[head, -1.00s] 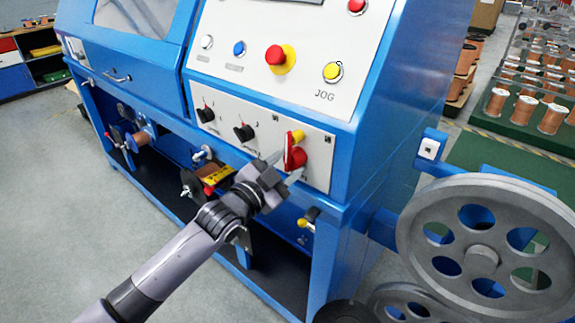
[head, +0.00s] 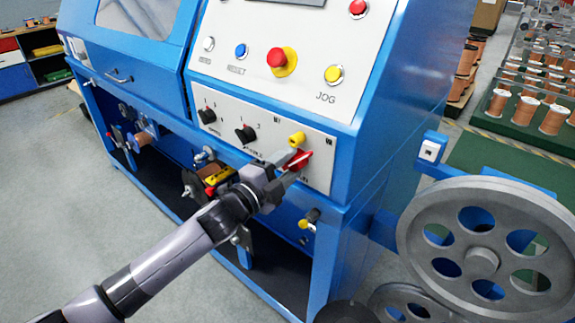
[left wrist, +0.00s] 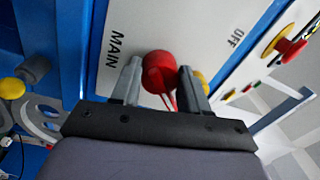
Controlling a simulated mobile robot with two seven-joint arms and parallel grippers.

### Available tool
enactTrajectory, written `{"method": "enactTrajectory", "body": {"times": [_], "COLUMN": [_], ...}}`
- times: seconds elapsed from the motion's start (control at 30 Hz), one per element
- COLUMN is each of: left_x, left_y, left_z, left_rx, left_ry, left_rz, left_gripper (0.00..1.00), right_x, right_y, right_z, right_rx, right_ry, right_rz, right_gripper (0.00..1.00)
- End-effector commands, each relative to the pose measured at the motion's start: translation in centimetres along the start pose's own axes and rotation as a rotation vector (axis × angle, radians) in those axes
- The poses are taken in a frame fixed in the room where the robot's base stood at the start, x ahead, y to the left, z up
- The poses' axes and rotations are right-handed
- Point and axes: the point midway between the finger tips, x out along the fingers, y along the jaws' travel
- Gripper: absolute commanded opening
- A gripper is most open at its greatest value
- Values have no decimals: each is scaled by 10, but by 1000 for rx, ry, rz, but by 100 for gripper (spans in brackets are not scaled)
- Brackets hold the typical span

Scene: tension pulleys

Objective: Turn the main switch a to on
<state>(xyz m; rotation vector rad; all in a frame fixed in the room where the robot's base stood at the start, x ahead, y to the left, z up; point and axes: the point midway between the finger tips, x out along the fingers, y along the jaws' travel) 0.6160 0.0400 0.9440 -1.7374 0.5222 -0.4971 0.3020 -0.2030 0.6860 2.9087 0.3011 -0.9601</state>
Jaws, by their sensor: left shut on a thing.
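My left gripper (head: 285,161) is shut on the red handle. In the left wrist view the red handle (left wrist: 158,74) sits between the two grey fingers (left wrist: 153,84), beside the labels MAIN and OFF. The fingers hide part of the handle and its base. My right gripper is not in view.
Two black selector knobs (head: 245,134) sit left of the switch on the same panel. Above are a red emergency button (head: 277,58) and a yellow JOG button (head: 333,74). A large grey pulley wheel (head: 485,245) stands at the right.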

Motion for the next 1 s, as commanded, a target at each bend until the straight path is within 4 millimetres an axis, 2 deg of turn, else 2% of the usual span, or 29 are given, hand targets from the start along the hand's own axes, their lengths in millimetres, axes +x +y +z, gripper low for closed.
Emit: {"method": "enactTrajectory", "body": {"times": [0.57, 0.6, 0.67, 0.7, 1.0], "left_x": [0, 0, 0, 0, 0], "left_y": [1, 1, 1, 1, -2], "left_z": [1, 1, 1, 1, 0], "left_rx": [41, 41, 40, 40, 36], "left_ry": [0, 0, 0, 0, 2], "left_rz": [3, 3, 3, 2, -2], "left_gripper": [0, 48, 67, 70, 70], "right_x": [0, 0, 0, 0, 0], "right_y": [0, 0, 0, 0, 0], "right_z": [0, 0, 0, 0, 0], "right_rx": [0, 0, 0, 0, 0], "right_ry": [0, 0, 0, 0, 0], "right_rz": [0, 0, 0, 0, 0], "right_gripper": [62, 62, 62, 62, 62]}}
